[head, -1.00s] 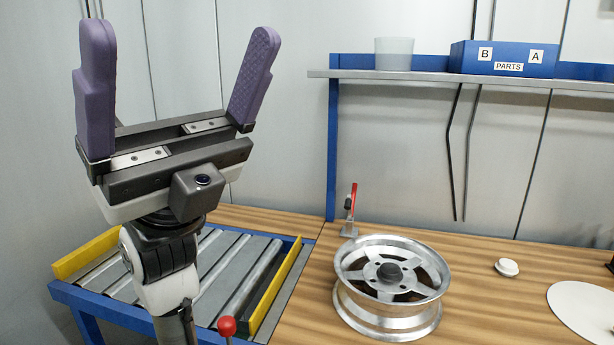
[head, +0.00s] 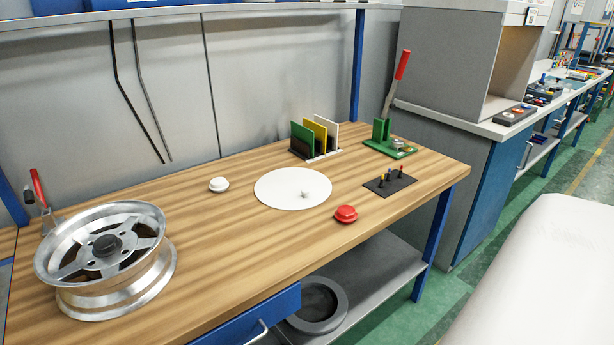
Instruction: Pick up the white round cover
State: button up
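The white round cover (head: 219,184) is a small, low white disc with a raised top. It lies on the wooden workbench, between the metal wheel and a flat white circular mat. Nothing touches it. My gripper is not in the head view now.
A silver wheel (head: 106,258) stands at the bench's left. The white circular mat (head: 275,197) bears a small metal piece. A red round cover (head: 346,214), a dark pegged plate (head: 389,184), a coloured-panel rack (head: 316,139) and a green lever fixture (head: 391,138) are to the right.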

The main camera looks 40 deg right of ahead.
aim_at(289, 189)
jog(key=z, duration=1.15)
jog(key=i+u, duration=0.1)
jog(key=u, duration=0.15)
jog(key=i, duration=1)
jog(key=j, duration=0.1)
